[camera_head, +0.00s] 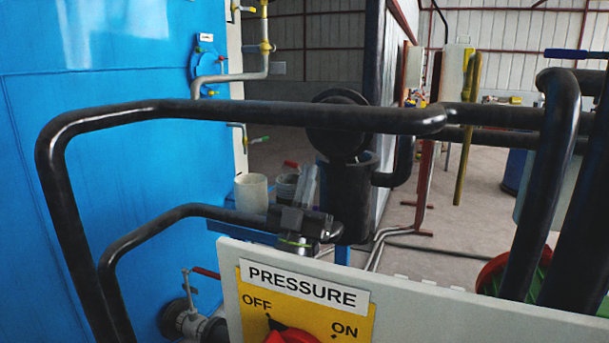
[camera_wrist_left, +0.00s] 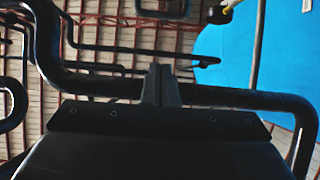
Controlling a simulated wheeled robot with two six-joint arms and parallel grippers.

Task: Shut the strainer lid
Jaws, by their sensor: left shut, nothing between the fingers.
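The strainer (camera_head: 346,203) is a dark upright cylinder in the middle of the head view. Its round black lid (camera_head: 338,138) stands raised above the strainer's mouth, partly covered by a black pipe that crosses in front. My left gripper (camera_head: 310,172) is just left of the strainer, fingers pointing up, below the lid in the picture. I cannot tell whether it touches the strainer. Its fingers also show in the left wrist view (camera_wrist_left: 161,82), closed together and empty, against the ceiling. My right gripper is not in view.
A thick black pipe (camera_head: 250,112) crosses the near side. A blue tank (camera_head: 120,140) fills the left. A pressure panel (camera_head: 400,305) with a red knob stands in front. Two pale cups (camera_head: 251,193) sit on a blue shelf behind the gripper. Open floor (camera_head: 490,210) lies at right.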

